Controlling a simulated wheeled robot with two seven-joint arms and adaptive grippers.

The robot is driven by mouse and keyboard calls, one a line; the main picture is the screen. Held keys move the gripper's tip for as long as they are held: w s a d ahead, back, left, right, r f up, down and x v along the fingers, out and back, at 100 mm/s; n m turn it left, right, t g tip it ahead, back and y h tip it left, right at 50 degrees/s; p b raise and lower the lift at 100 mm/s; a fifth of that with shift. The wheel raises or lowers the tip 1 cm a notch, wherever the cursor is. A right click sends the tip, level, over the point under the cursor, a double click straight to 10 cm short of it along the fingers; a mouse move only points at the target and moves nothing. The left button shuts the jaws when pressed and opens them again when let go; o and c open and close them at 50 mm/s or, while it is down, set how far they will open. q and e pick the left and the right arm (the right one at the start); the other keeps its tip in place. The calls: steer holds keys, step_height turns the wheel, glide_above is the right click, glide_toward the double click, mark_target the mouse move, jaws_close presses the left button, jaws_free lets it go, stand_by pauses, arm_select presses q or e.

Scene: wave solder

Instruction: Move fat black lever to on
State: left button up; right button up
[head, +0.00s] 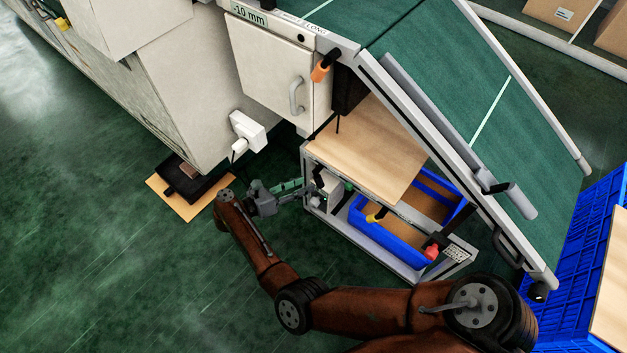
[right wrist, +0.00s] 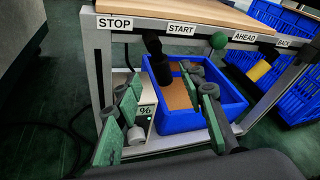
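A fat black lever (right wrist: 158,66) hangs from the frame's rail between the STOP (right wrist: 115,23) and START (right wrist: 181,29) labels in the right wrist view. In the head view the black lever (head: 318,178) is small at the frame's left corner. My right gripper (head: 303,187) is open beside that corner. In the right wrist view its green-padded fingers (right wrist: 165,88) stand apart, with the lever beyond the gap between them. I cannot see contact. My left gripper is not in view.
A yellow-handled lever (right wrist: 262,68) hangs by the AHEAD label, with a green knob (right wrist: 218,40) nearby. A red knob (head: 431,252) is at the frame's right end. A blue bin (head: 383,240) sits below the wooden board (head: 375,155). Open floor lies left.

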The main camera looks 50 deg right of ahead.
steer(key=shift+v, duration=2.65)
